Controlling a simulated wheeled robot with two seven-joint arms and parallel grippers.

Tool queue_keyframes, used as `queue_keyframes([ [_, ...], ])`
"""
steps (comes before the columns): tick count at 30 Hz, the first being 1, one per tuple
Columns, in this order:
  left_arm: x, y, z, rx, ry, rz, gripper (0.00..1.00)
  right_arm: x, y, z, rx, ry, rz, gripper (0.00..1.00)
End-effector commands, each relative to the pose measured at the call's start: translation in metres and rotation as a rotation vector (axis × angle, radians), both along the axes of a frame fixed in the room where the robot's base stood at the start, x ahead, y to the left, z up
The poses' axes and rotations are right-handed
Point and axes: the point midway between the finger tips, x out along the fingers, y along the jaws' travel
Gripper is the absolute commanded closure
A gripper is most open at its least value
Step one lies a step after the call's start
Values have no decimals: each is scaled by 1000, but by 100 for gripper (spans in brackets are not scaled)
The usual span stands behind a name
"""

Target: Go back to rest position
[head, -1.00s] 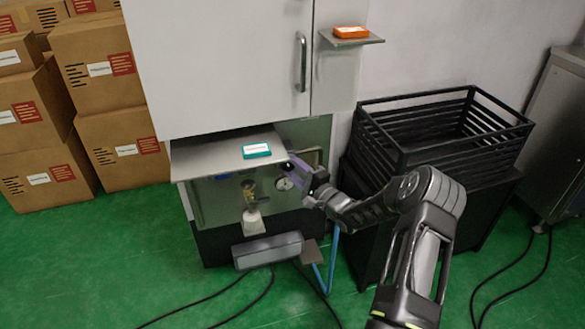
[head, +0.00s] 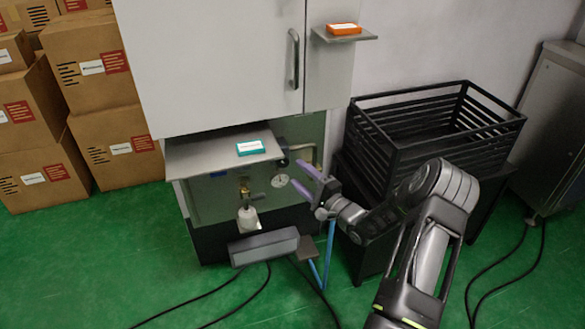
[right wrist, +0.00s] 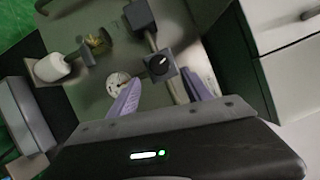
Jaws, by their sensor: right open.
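My right gripper (head: 309,178) is open and empty, in front of the machine's lower right side. Its two purple fingers also show in the right wrist view (right wrist: 158,95), spread apart, with a dark square knob (right wrist: 160,64) and a round gauge (right wrist: 118,84) beyond them. The knob is apart from the fingers as far as I can see. In the head view the gauge (head: 280,180) is just left of the fingers. The left gripper is not in view.
A teal-and-white box (head: 250,147) lies on the machine's shelf (head: 205,155). An orange box (head: 343,29) sits on a small upper ledge. A black slatted crate (head: 440,145) stands right of the gripper. Cardboard boxes (head: 120,145) are stacked at left.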

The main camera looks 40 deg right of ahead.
Motion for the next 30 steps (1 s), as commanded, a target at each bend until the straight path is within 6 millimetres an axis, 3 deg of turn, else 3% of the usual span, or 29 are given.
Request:
queue_keyframes([
  [5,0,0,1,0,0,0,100,-13,-1,-1,0,0,-1,43],
  [23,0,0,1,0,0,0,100,-13,-1,-1,-13,-2,-1,43],
  [27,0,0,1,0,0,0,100,-12,-2,-6,-120,17,-15,43],
  [30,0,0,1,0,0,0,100,-14,-10,-24,-261,83,-63,43],
])
